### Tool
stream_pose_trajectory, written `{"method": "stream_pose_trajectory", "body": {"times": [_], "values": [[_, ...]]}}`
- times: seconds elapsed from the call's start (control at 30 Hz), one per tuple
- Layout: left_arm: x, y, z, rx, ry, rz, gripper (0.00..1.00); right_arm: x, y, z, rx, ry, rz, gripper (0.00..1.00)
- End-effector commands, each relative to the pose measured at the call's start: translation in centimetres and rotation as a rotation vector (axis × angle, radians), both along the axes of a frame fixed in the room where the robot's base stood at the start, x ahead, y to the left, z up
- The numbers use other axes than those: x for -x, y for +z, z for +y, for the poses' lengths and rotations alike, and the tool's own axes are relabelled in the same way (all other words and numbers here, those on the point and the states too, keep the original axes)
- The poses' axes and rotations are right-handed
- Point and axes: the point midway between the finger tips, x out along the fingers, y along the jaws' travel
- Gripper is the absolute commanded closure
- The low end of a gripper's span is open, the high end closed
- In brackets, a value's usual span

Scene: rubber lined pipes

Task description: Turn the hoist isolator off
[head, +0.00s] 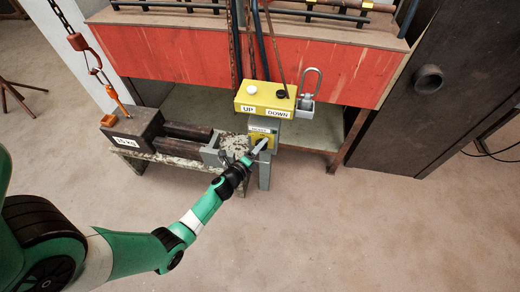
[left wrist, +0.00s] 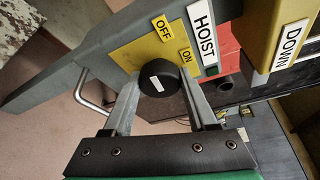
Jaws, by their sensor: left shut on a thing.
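The hoist isolator (head: 263,133) is a yellow plate on a grey post, below the yellow UP/DOWN box. In the left wrist view its yellow face (left wrist: 133,52) carries OFF and ON labels and a HOIST label beside them. Its round black knob (left wrist: 160,80) bears a short white mark, slanting on its front; which label it points to I cannot tell. My left gripper (head: 257,149) reaches the isolator from the front left. In the left wrist view its two fingers (left wrist: 160,74) are shut on the knob, one on each side. My right gripper is in neither view.
The UP/DOWN box (head: 265,99) has a white and a black button, with an open padlock (head: 307,88) at its right. A hoist hook (head: 119,98) hangs over a 15 KG block (head: 133,130) at left. The floor (head: 350,230) in front is clear.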

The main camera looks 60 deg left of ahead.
Motion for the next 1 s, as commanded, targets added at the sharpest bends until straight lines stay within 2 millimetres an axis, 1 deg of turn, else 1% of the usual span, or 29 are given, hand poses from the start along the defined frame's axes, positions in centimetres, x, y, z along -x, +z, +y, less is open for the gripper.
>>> {"method": "stream_pose_trajectory", "body": {"times": [0.03, 0.2, 0.77, 0.8, 0.87, 0.9, 0.97, 1.0], "values": [[0.01, -0.32, -0.01, 0.014, 0.000, -0.020, 0.98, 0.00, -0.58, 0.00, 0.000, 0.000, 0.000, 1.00], [0.02, -0.21, 0.00, 0.053, 0.000, -0.071, 0.98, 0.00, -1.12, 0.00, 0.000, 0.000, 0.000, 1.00], [0.01, -0.01, -0.01, 0.077, -0.001, -0.103, 0.98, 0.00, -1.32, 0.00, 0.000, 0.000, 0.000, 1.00], [0.01, -0.01, -0.01, 0.077, 0.000, -0.103, 0.40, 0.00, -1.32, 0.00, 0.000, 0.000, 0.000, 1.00], [0.01, -0.01, -0.01, 0.077, 0.000, -0.103, 0.30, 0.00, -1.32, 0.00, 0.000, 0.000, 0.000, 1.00], [0.01, -0.01, -0.01, 0.077, 0.000, -0.103, 0.22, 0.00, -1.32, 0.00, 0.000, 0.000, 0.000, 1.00], [0.00, -0.02, 0.00, 0.076, 0.000, -0.103, 0.12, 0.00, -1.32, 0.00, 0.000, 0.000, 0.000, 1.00], [0.00, -0.02, 0.00, 0.076, 0.000, -0.103, 0.12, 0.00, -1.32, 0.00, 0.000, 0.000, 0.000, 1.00]]}}
